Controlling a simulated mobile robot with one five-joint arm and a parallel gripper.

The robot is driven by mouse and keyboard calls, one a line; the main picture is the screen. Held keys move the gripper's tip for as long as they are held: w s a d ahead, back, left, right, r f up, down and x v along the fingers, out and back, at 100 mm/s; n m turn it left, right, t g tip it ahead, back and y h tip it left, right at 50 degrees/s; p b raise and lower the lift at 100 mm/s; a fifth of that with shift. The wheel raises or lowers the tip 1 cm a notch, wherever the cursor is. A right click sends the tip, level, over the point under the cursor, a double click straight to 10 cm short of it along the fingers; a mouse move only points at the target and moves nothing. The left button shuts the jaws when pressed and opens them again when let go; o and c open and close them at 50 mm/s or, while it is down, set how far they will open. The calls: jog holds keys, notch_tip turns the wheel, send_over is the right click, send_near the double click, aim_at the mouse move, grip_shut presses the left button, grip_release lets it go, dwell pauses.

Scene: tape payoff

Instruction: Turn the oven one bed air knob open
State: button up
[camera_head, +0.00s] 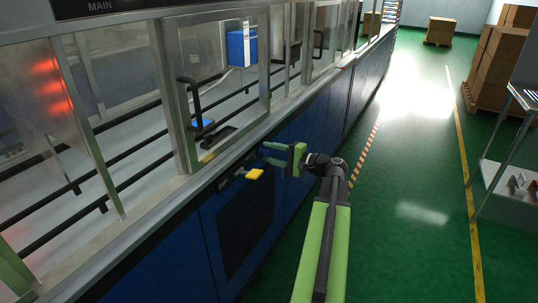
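A yellow knob or handle (254,175) sticks out from the blue front panel of the long machine, just below its counter edge. I cannot read a label, so I cannot tell whether it is the oven one bed air knob. My gripper (269,154) is at the panel, just above and to the right of the yellow handle and apart from it in the picture. Its two green fingers point left toward the panel with a gap between them. Whether anything small sits between them is too small to tell.
A dark vent grille (246,228) is below the yellow handle. Framed glass doors (222,80) with black handles stand above the counter. The green floor (410,150) to the right is mostly clear. Stacked cartons (497,65) and a metal rack (505,165) stand along the right.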

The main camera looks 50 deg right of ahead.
jog(key=shift+o, duration=0.4)
jog(key=v, duration=1.7)
jog(key=shift+s+p, duration=0.25)
jog(key=shift+p, duration=0.2)
